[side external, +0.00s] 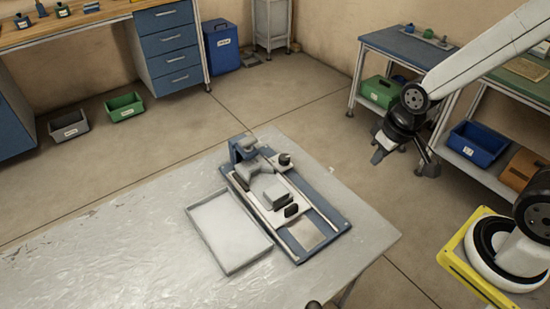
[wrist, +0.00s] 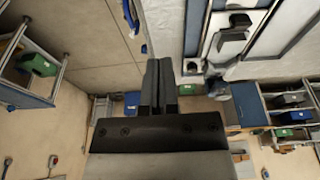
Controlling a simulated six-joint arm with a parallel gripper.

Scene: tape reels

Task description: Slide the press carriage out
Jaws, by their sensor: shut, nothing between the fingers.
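The press (side external: 246,150) stands on the bare table, with a blue base and two pale rails. The carriage is around the middle of the rails, in front of the press head. In the wrist view the press is partly cut off at the top right, with the black knob (wrist: 240,20) in sight. My gripper (side external: 378,156) is in the air right of the press, apart from it. Its fingers (wrist: 158,62) are together and empty.
A shallow grey tray (side external: 213,262) lies left of the press on the table (side external: 120,255). The table's right edge lies between the press and my gripper. A shelf unit with a blue bin (side external: 476,143) stands behind my arm. The space above the table is clear.

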